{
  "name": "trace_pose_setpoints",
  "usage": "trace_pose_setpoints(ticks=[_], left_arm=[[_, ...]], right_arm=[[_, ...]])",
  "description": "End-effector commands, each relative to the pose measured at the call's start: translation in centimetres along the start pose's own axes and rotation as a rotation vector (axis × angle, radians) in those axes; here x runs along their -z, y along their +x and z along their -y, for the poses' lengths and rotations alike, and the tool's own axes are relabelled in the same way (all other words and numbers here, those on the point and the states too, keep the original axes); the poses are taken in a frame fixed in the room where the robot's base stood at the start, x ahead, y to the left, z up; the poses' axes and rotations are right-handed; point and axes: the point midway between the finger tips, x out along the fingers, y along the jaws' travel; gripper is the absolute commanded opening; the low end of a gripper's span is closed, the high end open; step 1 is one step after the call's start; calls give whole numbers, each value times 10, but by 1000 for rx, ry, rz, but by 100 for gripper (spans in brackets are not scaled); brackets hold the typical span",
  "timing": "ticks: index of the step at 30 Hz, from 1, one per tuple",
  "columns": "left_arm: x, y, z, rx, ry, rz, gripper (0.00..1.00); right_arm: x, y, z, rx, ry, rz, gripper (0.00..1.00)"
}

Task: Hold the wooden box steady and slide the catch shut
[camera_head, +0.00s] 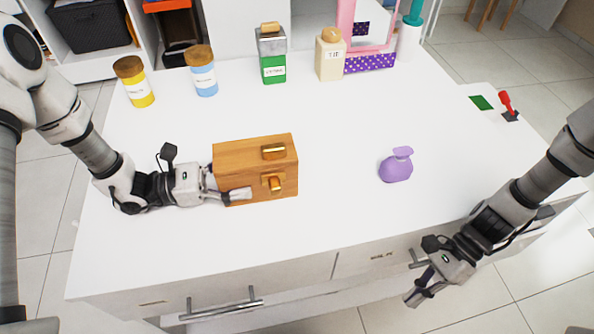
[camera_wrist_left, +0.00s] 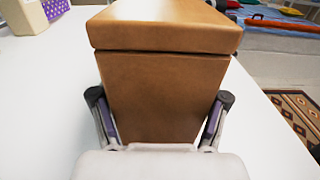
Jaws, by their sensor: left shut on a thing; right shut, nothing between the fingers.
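The wooden box (camera_head: 240,172) stands upright on the white table, its lid down, with brass fittings on its front. The upper brass piece (camera_head: 274,151) is on the lid and the catch (camera_head: 273,184) is on the body below it. My left gripper (camera_head: 232,191) is shut on the box from its left side. In the left wrist view the fingers clasp both sides of the box body (camera_wrist_left: 155,98), below the lid (camera_wrist_left: 165,28). My right gripper (camera_head: 416,297) is shut and empty, in front of the table's edge, apart from the box.
A purple bottle (camera_head: 396,166) stands to the right of the box. Yellow (camera_head: 137,88) and blue (camera_head: 203,77) jars, a green bottle (camera_head: 272,62) and a beige bottle (camera_head: 330,60) stand along the back. The table between the box and purple bottle is clear.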

Motion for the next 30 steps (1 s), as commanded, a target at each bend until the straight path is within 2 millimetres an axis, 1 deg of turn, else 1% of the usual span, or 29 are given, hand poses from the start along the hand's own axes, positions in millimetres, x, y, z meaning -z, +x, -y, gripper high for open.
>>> trace_pose_setpoints(ticks=[8,9,11,30], left_arm=[[0,0,0,0,0,1,47],[0,0,0,0,0,1,78],[0,0,0,0,0,1,99],[0,0,0,0,0,0,100]], right_arm=[[0,0,0,0,0,0,0],[0,0,0,0,0,0,0],[0,0,0,0,0,0,0],[0,0,0,0,0,0,0]])
